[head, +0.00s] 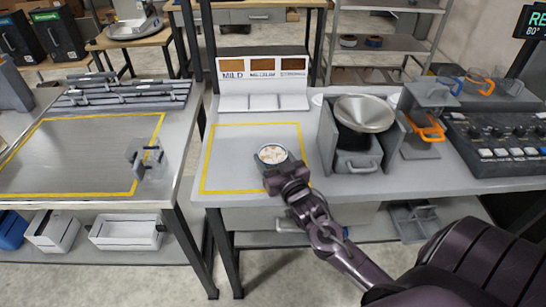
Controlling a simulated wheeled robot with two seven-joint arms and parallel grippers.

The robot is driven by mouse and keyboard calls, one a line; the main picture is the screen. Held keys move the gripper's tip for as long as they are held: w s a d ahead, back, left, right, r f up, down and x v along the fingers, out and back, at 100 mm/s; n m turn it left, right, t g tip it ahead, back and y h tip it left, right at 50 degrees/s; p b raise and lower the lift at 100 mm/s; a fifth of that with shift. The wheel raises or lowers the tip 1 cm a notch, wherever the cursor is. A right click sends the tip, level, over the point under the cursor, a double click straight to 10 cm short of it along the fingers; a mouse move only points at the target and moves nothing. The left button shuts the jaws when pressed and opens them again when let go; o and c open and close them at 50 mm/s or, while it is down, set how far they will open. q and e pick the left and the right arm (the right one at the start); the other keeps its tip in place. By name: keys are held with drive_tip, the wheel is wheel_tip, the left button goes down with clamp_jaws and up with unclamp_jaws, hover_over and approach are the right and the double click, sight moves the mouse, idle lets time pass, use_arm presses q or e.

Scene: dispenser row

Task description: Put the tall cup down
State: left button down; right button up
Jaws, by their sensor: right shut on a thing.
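My right gripper (286,178) reaches in from the lower right and is shut on a cup (272,153), which I take to be the tall cup. The cup has a pale round rim and whitish, lumpy contents, and it looks upright. My left gripper is not in view.
A rack labelled MILD, MEDIUM and STRONG (262,85) stands behind the outlined area. Right of it is a dispenser with a metal bowl (365,113), then a black control panel (495,140). A clear container (147,158) sits on the left table. The outlined area's left part is free.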

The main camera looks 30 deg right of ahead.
drive_tip(key=o, duration=1.2)
drive_tip(key=shift+s, duration=0.1)
drive_tip(key=s+a+b, duration=0.2)
drive_tip(key=s, duration=0.9)
drive_tip(key=shift+s+r, duration=0.15)
drive_tip(key=shift+s, duration=0.2)
